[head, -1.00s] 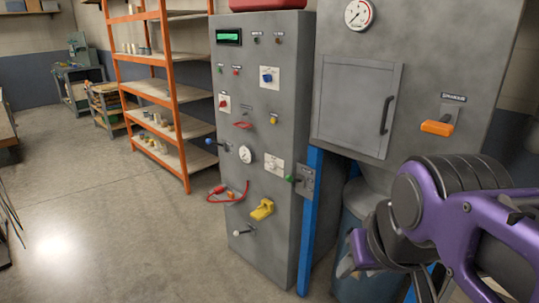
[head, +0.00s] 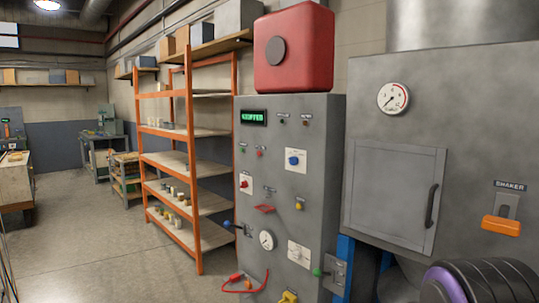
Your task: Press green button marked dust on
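A grey control cabinet (head: 280,180) stands in the middle of the head view. Near its upper left, a small green button (head: 242,149) sits beside a small red button (head: 259,153). The labels around them are too small to read, so I cannot tell which one is marked dust on. A lit green display (head: 254,118) is above them and seems to read "STOPPED". Part of my purple and black arm shows at the bottom right. My gripper is out of view.
A larger grey machine with an orange shaker handle (head: 501,226) stands to the right. Orange shelving (head: 190,150) stands left, beside open floor.

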